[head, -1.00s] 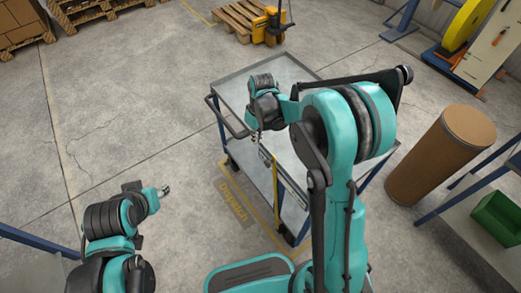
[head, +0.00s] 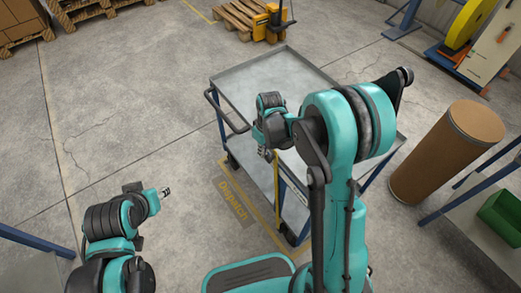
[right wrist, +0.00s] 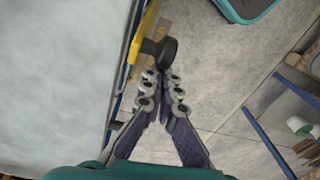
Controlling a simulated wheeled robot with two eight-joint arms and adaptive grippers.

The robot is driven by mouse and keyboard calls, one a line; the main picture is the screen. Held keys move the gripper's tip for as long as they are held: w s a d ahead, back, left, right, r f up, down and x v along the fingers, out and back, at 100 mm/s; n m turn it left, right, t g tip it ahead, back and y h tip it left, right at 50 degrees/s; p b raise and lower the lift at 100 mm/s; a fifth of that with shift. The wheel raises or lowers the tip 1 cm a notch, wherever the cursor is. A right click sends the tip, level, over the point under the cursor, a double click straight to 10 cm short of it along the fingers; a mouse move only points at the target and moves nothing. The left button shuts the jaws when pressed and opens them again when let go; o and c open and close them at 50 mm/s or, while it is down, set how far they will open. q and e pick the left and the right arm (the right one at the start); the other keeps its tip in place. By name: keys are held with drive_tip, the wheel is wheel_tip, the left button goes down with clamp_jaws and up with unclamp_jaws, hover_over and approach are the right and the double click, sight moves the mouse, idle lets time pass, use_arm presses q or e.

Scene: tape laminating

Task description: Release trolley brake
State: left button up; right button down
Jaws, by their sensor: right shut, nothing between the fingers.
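The grey trolley (head: 285,75) with blue legs stands on the floor in front of me. A yellow brake lever (head: 277,180) runs along its near side; in the right wrist view the yellow part (right wrist: 141,38) carries a black knob (right wrist: 168,50). My right gripper (head: 268,154) is at the trolley's near edge, beside the lever's upper end. In the right wrist view its fingers (right wrist: 162,80) are shut and empty, tips close to the knob; I cannot tell if they touch. My left gripper (head: 165,191) is over the floor at left, away from the trolley; its jaw state is unclear.
The trolley's black push handle (head: 222,108) sticks out at its left. A brown drum (head: 448,150) stands to the right, near a shelf with a green bin (head: 502,218). A floor marking reads "Dispatch" (head: 231,200). The floor at left is mostly clear.

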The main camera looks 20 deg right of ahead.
drive_tip(key=shift+s+d, duration=0.1)
drive_tip(key=s+d+t, duration=0.1)
drive_tip(key=s+d, duration=0.3)
drive_tip(key=s, duration=0.7)
drive_tip(key=shift+r, duration=0.25)
use_arm(q)
drive_tip(key=shift+f, duration=0.1)
use_arm(e)
drive_tip(key=shift+w+a, duration=0.1)
drive_tip(key=shift+w, duration=0.05)
use_arm(q)
drive_tip(key=r+p, duration=0.2)
drive_tip(key=r, duration=0.1)
drive_tip(key=r+p, duration=0.1)
drive_tip(key=p, duration=0.1)
drive_tip(key=shift+w+a+r, duration=0.15)
drive_tip(key=shift+w+a, duration=0.15)
drive_tip(key=shift+a, duration=0.1)
use_arm(e)
wheel_tip(320, 180, up, 9)
drive_tip(key=shift+w+a+r, duration=0.2)
drive_tip(key=shift+w, duration=0.2)
